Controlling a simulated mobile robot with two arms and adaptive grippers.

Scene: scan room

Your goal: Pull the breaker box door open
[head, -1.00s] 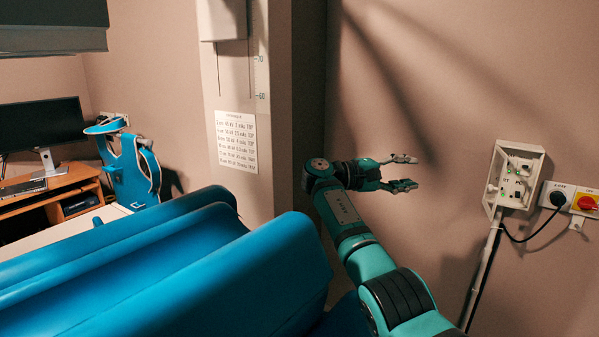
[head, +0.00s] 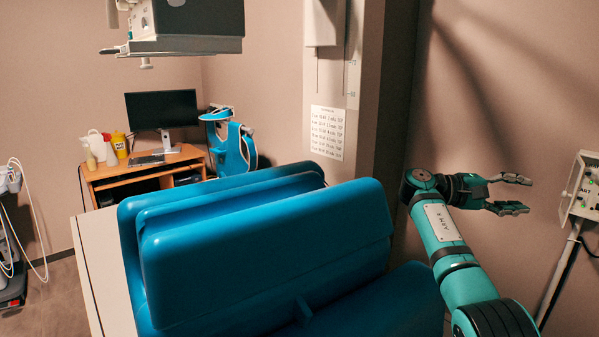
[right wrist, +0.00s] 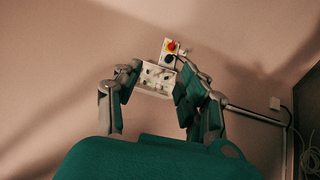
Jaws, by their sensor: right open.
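The breaker box (head: 583,188) is a pale wall box at the right edge of the head view, partly cut off. Its face with switches and green lights shows, and I cannot make out how its door stands. In the right wrist view the box (right wrist: 157,79) appears beyond and between my fingers. My right gripper (head: 519,194) is open and empty, its fingers pointing right toward the box. A gap of wall shows between fingertips and box in the head view. My left gripper is out of view.
A large blue padded chair or couch (head: 265,240) fills the middle. A desk (head: 140,172) with a monitor (head: 162,109) stands at the back left.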

